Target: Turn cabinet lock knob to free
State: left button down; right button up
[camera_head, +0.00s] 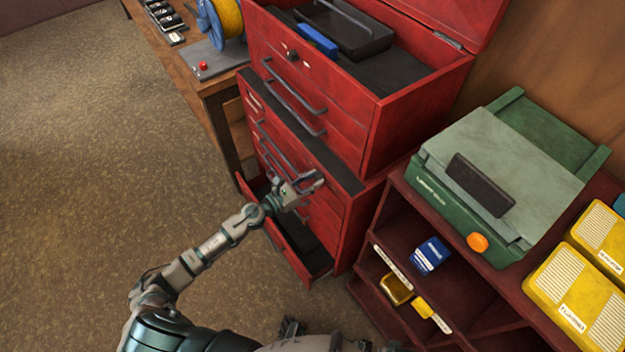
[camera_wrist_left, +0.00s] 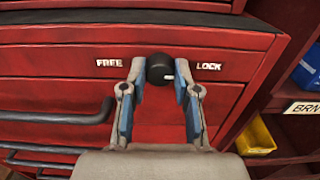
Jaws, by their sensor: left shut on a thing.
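The red tool cabinet (camera_head: 338,228) stands in the middle of the head view. Its black round lock knob (camera_wrist_left: 158,68) shows in the left wrist view, between a FREE label (camera_wrist_left: 109,63) on its left and a LOCK label (camera_wrist_left: 208,66) on its right. A small white mark on the knob lies at its lower right, on the LOCK side. My left gripper (camera_wrist_left: 160,76) is shut on the knob, one finger on each side. In the head view my left gripper (camera_head: 304,185) is at the cabinet front and hides the knob. My right gripper is not in view.
A lower drawer (camera_head: 305,253) stands open below my left gripper. A drawer handle (camera_wrist_left: 60,112) is left of the knob. A red shelf (camera_head: 392,205) with a green case (camera_head: 470,225) on top stands at the right. Open floor (camera_head: 90,180) lies left.

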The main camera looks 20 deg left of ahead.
pick_arm(q)
jog(key=shift+w+a+r, duration=0.1)
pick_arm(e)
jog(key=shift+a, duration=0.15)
pick_arm(q)
jog(key=shift+n, duration=0.3)
jog(key=shift+n+p, duration=0.35)
jog(key=shift+n, duration=0.25)
jog(key=shift+r+n+p, duration=0.1)
jog(key=shift+n+p, duration=0.2)
jog(key=shift+n, duration=0.4)
jog(key=n+p, duration=0.3)
jog(key=n, duration=0.4)
jog(key=shift+a, duration=0.1)
jog(key=n+p, duration=0.3)
jog(key=n, duration=0.3)
jog(key=shift+w+n, duration=0.1)
jog(key=shift+n, duration=0.2)
jog(key=shift+f+n, duration=0.25)
jog(key=shift+n, duration=0.45)
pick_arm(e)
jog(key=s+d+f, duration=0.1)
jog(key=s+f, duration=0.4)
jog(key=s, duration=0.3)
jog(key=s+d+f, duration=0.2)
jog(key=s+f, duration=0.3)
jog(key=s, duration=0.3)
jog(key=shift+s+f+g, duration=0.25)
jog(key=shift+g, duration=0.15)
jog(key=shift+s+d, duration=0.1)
